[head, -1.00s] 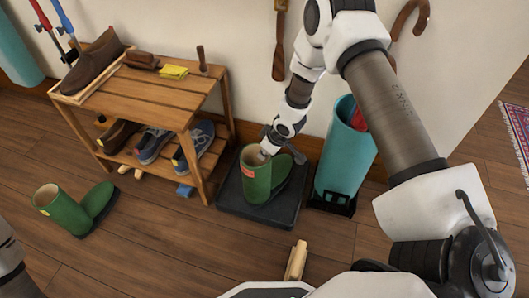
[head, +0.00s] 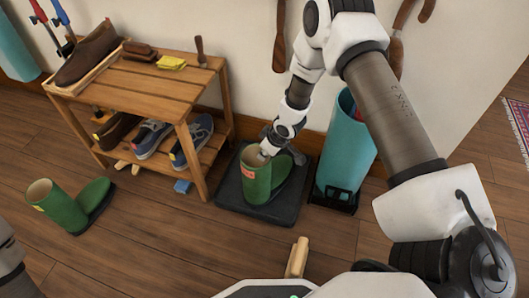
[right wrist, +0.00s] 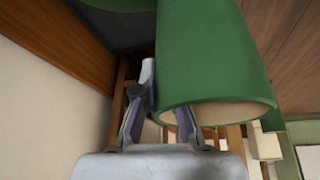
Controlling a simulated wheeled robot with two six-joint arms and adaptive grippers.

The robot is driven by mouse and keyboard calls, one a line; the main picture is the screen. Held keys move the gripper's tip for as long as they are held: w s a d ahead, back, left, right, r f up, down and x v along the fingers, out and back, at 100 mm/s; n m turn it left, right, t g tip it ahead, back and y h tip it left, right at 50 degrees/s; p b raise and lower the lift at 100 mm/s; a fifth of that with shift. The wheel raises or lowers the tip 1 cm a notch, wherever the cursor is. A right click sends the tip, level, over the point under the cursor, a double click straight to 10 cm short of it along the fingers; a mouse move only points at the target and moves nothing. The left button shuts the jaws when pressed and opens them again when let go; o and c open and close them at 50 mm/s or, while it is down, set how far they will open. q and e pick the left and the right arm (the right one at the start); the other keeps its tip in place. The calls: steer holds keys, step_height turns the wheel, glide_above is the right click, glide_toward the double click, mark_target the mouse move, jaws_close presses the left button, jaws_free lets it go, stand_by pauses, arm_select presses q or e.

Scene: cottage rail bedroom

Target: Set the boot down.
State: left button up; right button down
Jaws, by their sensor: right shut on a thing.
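A green boot (head: 257,180) stands upright on a black tray (head: 230,205) on the floor, its toe pointing back and right. My right gripper (head: 267,150) is shut on the boot's upper shaft near the rim. In the right wrist view the gripper (right wrist: 158,110) has its fingers at the edge of the green shaft (right wrist: 215,55), beside the pale opening. The sole's contact with the tray is hard to judge. A second green boot (head: 70,207) stands on the floor at the left. My left gripper is out of view.
A wooden shoe rack (head: 150,95) with several shoes stands left of the tray. A turquoise bin (head: 345,155) stands close on the tray's right. The wall is just behind. A small blue block (head: 183,187) lies by the rack. Floor in front is mostly clear.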

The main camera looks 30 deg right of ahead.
steer(key=shift+f, duration=0.25)
steer(key=c, duration=1.2)
jaws_free()
steer(key=v, duration=1.2)
